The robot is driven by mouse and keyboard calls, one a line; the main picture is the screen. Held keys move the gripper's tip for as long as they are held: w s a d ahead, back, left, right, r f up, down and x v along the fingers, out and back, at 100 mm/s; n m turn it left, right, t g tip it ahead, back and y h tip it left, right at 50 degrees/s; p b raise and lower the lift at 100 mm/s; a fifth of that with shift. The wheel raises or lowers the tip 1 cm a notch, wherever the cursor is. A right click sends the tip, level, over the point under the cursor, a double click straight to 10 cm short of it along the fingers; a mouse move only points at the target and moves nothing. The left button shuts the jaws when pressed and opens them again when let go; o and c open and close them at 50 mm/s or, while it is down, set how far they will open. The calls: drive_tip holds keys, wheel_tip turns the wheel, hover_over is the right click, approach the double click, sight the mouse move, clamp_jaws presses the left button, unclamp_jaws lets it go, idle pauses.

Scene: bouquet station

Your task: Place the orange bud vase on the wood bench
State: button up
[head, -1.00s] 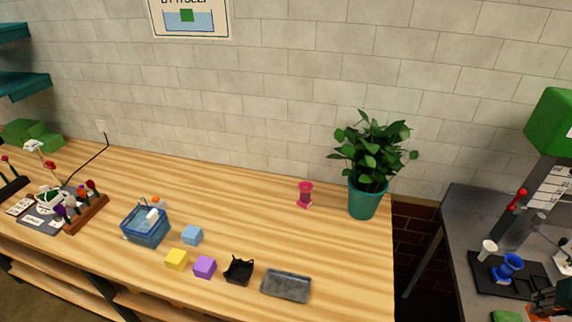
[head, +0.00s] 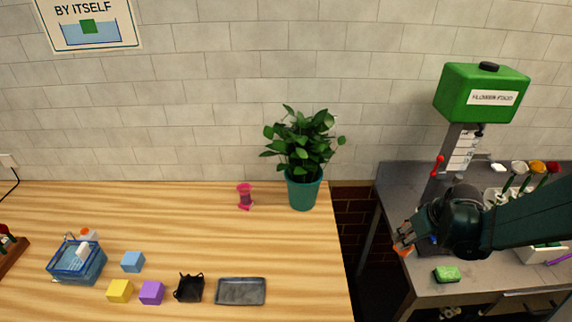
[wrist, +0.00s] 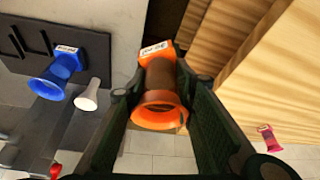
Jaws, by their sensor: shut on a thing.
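The orange bud vase (wrist: 160,80) has a flared mouth and a white label on its square base. My gripper (wrist: 158,88) is shut on it, with one dark green finger on each side in the wrist view. In the head view my gripper (head: 403,244) is by the left part of the grey counter, and only a little orange of the vase (head: 404,252) shows. The wood bench (head: 210,235) lies to the left of my gripper, across a gap. Its edge also shows at right in the wrist view (wrist: 285,75).
On the bench are a potted plant (head: 303,190), a pink vase (head: 244,196), a grey tray (head: 241,291), a black holder (head: 189,288), coloured cubes and a blue basket (head: 77,262). A blue vase (wrist: 62,68) and white vase (wrist: 88,95) are near a dark mat. The bench's middle is clear.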

drive_tip(key=s+a+r+n+y, duration=0.1)
drive_tip(key=s+a+n, duration=0.2)
drive_tip(key=a, duration=0.8)
drive_tip(key=s+a+r+n+g+y, duration=0.1)
drive_tip(key=s+a+n, duration=0.3)
drive_tip(key=a, duration=0.8)
drive_tip(key=s+a+r+n+g+y+b, duration=0.1)
drive_tip(key=s+a+n, duration=0.2)
drive_tip(key=a, duration=0.8)
drive_tip(key=shift+s+a+r+n, duration=0.3)
drive_tip(key=shift+s+a+r, duration=0.05)
drive_tip(key=shift+s, duration=0.6)
drive_tip(key=shift+f+b, duration=0.65)
drive_tip(key=shift+f, duration=2.5)
drive_tip(key=shift+f+b, duration=0.4)
drive_tip(key=shift+f, duration=1.45)
drive_tip(key=shift+f, duration=0.15)
